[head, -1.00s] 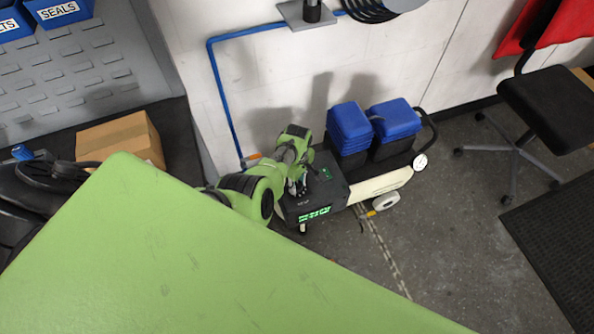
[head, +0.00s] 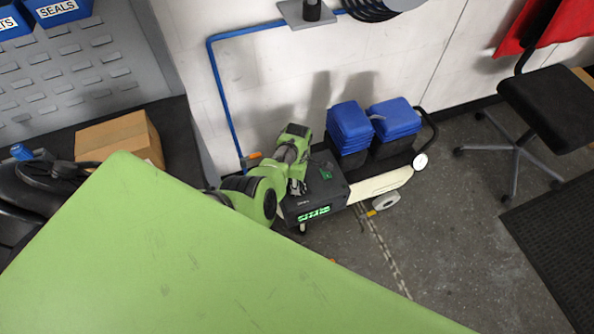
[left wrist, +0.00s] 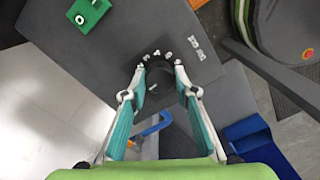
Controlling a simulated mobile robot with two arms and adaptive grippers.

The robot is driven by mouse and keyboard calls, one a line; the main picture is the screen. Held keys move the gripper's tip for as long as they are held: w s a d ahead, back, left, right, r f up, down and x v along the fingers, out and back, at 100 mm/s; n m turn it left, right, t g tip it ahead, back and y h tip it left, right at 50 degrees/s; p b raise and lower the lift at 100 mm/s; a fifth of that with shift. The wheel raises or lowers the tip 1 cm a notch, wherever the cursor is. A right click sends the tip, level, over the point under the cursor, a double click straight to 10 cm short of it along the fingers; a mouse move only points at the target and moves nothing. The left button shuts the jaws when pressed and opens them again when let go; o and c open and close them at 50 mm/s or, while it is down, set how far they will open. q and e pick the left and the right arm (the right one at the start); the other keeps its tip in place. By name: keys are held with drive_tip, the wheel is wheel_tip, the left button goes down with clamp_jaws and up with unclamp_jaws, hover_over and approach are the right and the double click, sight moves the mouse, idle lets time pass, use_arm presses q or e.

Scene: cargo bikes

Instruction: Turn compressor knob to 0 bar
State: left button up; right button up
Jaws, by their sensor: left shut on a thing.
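The knob's pointer and exact setting cannot be read for sure. In the head view the same gripper (head: 298,187) is over the compressor's top, with the knob hidden behind it. My right gripper is not in view.

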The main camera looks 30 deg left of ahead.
use_arm(q)
drive_tip(key=o, duration=1.1)
drive_tip(key=shift+r, duration=6)
